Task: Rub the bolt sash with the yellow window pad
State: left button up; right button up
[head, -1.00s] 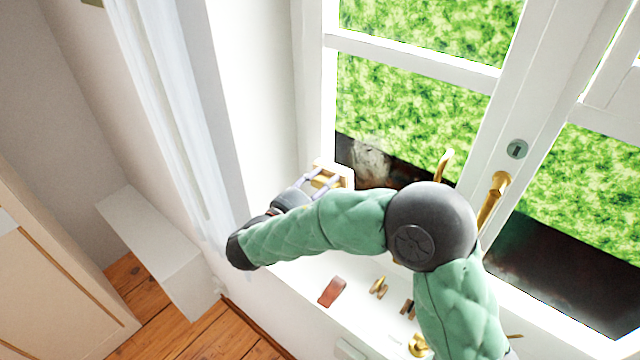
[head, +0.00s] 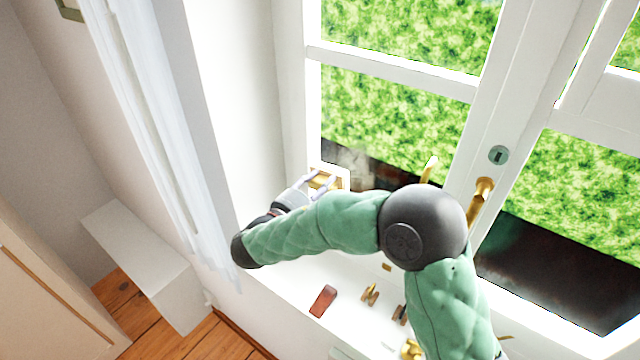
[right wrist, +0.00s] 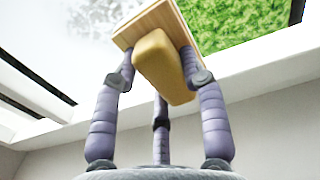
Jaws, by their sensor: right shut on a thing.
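The window pad (head: 322,179) has a yellow block on a flat wooden plate. In the right wrist view the yellow block (right wrist: 160,66) sits between the fingers of my right gripper (right wrist: 163,82), which is shut on it. The plate faces away from the gripper, towards the window. In the head view the pad is at the lower left corner of the left window sash (head: 395,82). I cannot tell whether the plate touches the glass. A whitish smudge (head: 350,156) shows on the lower pane beside the pad. No label shows which sash is the bolt sash. My left gripper is out of view.
Brass handles (head: 481,198) stand out near the lock plate (head: 498,155). A red-brown block (head: 323,300) and several small brass pieces (head: 370,294) lie on the white sill (head: 285,292). A pale curtain (head: 165,130) hangs at the left.

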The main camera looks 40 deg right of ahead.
jog(key=shift+b+x, duration=0.35)
jog(key=shift+x, duration=0.65)
dwell(0.3)
